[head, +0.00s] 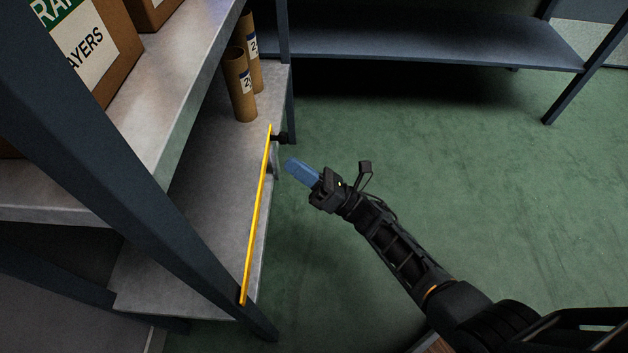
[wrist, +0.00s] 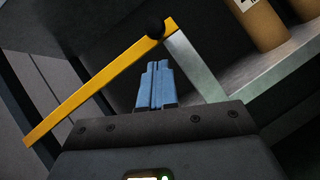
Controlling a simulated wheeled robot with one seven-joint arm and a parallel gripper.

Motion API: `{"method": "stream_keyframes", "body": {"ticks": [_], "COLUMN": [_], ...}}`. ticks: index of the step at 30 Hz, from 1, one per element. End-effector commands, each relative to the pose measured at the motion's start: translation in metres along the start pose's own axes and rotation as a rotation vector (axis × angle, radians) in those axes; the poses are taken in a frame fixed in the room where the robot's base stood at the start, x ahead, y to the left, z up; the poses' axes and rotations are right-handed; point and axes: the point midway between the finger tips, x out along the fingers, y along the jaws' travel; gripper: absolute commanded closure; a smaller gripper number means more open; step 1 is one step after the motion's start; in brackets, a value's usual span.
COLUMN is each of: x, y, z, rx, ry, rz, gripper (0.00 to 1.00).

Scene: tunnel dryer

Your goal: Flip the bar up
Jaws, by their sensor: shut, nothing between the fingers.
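The bar is a thin yellow strip (head: 257,215) along the front edge of the lower shelf. Its far end meets a dark pivot (head: 281,138) near the back post. Its near end is by the front post. In the wrist view the yellow bar (wrist: 95,85) slants from the lower left up to a round black knob (wrist: 155,28). My gripper (head: 291,165) has blue fingers and is just right of the bar's far end, over the floor. In the wrist view the blue fingertips (wrist: 156,66) are together and empty, below the knob. I cannot tell whether they touch the bar.
Cardboard tubes (head: 239,85) stand on the lower grey shelf (head: 190,205) behind the bar. Boxes (head: 90,45) sit on the upper shelf. A dark slanted post (head: 140,190) stands at the front left. Green floor (head: 450,170) is open on the right.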

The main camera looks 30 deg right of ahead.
Motion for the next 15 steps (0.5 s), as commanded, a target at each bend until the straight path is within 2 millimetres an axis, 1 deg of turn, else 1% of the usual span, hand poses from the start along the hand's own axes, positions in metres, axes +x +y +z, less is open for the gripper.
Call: {"method": "stream_keyframes", "body": {"ticks": [1,6,15], "x": [0.006,0.016,0.019], "y": [0.001,0.000,0.000], "z": [0.008,0.018,0.021], "rx": [-0.003,-0.002,0.000], "ry": [-0.001,-0.001,0.000], "rz": [-0.001,-0.001,-0.001], "gripper": [1.00,1.00,1.00]}}
